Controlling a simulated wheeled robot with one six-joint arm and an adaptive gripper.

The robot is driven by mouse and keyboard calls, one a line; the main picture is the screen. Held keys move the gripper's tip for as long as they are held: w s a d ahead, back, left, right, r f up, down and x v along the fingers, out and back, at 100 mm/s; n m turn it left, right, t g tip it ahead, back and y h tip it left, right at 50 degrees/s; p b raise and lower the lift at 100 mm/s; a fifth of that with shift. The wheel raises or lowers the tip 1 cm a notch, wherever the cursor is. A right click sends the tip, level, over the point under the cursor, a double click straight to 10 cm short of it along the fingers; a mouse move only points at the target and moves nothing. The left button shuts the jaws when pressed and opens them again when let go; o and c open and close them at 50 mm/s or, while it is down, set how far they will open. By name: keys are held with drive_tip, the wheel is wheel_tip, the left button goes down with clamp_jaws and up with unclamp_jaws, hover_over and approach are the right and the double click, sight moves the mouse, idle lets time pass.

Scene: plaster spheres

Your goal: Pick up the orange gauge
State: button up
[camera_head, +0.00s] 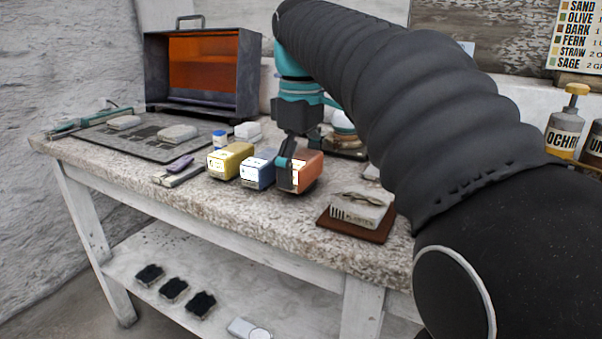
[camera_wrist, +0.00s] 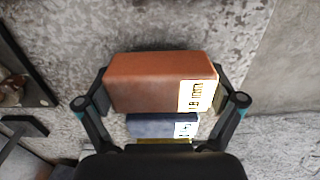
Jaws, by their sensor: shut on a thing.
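The orange gauge (camera_head: 307,169) is a small block with a pale label, on the tabletop at the right end of a row with a blue gauge (camera_head: 258,168) and a yellow gauge (camera_head: 230,161). My gripper (camera_head: 291,170) reaches down from above and is shut on the orange gauge. In the wrist view the orange gauge (camera_wrist: 150,82) fills the space between my two fingers (camera_wrist: 160,102). The blue gauge (camera_wrist: 150,125) lies just below it there, with a yellow strip (camera_wrist: 163,141) beyond. I cannot tell whether the orange gauge touches the table.
A brown board (camera_head: 340,230) with a white block stands right of the gauges. A grey open-front box (camera_head: 160,98) with an orange panel stands at the back. A dark mat (camera_head: 150,140) with pale blocks lies at left. The table's front edge is close.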

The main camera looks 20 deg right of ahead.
sight(301, 157)
wheel_tip(301, 157, up, 3)
drive_tip(key=shift+r+p, duration=0.15)
drive_tip(key=shift+p, duration=0.25)
drive_tip(key=s+d+r, duration=0.6)
drive_tip(key=s+d, duration=0.1)
drive_tip(key=d, duration=0.2)
drive_tip(key=shift+s+r+p, duration=0.2)
drive_tip(key=shift+s+p, duration=0.05)
drive_tip(key=shift+p, duration=0.15)
